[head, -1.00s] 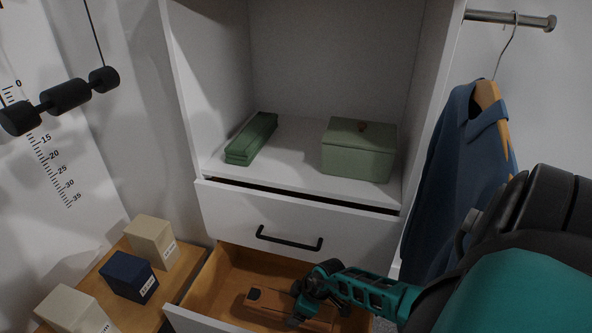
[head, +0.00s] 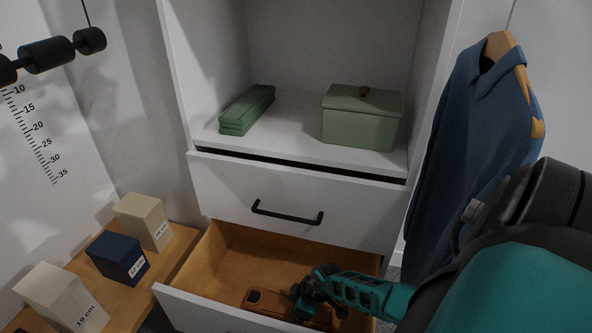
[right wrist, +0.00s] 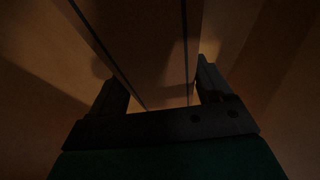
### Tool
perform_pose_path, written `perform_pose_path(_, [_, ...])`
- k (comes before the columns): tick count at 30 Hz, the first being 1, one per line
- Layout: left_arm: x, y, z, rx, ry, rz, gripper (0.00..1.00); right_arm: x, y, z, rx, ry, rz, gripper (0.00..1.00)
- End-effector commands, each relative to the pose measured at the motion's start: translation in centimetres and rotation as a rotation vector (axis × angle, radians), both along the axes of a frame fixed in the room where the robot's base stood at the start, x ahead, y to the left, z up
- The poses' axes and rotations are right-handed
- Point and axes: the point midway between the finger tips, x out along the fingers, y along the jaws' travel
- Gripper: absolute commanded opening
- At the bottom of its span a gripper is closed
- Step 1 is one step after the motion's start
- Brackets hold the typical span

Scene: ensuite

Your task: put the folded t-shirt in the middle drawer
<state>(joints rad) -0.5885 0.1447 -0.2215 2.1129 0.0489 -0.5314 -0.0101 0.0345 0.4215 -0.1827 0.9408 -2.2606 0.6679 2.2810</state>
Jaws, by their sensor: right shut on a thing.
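An open wooden drawer (head: 225,262) with a white front stands below a shut white drawer (head: 300,205). Inside it, near the front, is a rust-brown flat thing (head: 262,301), seemingly the folded t-shirt, though I cannot be sure of its kind. My right gripper (head: 312,300) reaches in from the right and is shut on this brown thing. In the dark right wrist view the brown thing (right wrist: 150,40) runs between the two fingers, with dark lines along it. The gripper hides part of it. My left gripper is not in view.
On the shelf above are a green layered stack (head: 246,110) and a green lidded box (head: 361,118). Labelled blocks (head: 118,258) stand on a wooden surface at left. A blue garment (head: 485,150) hangs at right. The drawer's back left is clear.

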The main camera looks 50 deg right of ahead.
Motion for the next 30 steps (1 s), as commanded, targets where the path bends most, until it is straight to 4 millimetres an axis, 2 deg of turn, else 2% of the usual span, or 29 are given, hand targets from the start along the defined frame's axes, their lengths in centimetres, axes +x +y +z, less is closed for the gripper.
perform_pose_path(5, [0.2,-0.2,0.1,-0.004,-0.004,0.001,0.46,0.0,0.0,-0.1,0.0,0.0,-0.001,0.43])
perform_pose_path(6, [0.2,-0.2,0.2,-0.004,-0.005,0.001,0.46,0.0,0.0,-0.1,0.0,0.0,-0.001,0.82])
perform_pose_path(12, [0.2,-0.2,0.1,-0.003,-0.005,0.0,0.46,0.0,0.0,-0.1,0.0,0.001,-0.001,1.0])
perform_pose_path(22, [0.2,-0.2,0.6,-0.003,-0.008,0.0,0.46,-0.2,-0.1,0.6,-0.001,0.002,0.0,1.0])
perform_pose_path(26, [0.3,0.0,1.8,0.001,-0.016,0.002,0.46,-0.7,-0.4,2.2,-0.001,0.002,0.0,1.0])
perform_pose_path(30, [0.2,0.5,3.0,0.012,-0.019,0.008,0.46,-1.5,-0.8,4.7,-0.001,0.001,-0.001,1.0])
